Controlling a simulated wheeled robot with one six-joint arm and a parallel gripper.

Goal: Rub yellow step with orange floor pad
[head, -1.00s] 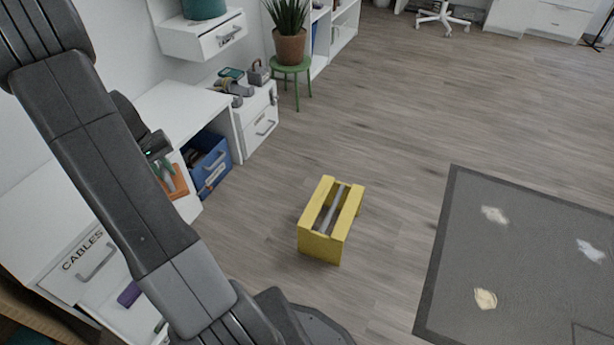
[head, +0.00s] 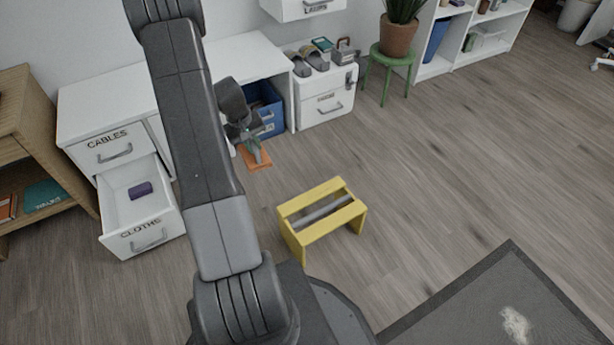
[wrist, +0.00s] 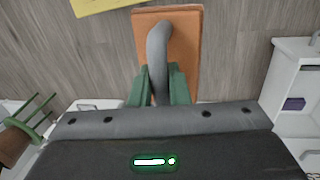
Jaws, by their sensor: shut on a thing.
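The yellow step (head: 326,188) stands on the wood floor in the middle of the head view, with a grey bar between its two top slats. A yellow edge of it also shows at the top left of the wrist view (wrist: 105,5). My gripper (wrist: 158,80) has green fingers shut on the grey handle of the orange floor pad (wrist: 186,60). In the head view the pad (head: 262,160) is left of and behind the step, apart from it. I cannot tell its exact height above the floor.
An open drawer marked CLOTHS (head: 165,205) with a purple item juts out at left. A blue bin (head: 268,112) sits under the white desk. A grey mat (head: 480,310) lies at lower right. A green stool (head: 388,72) holds a plant. Floor right of the step is clear.

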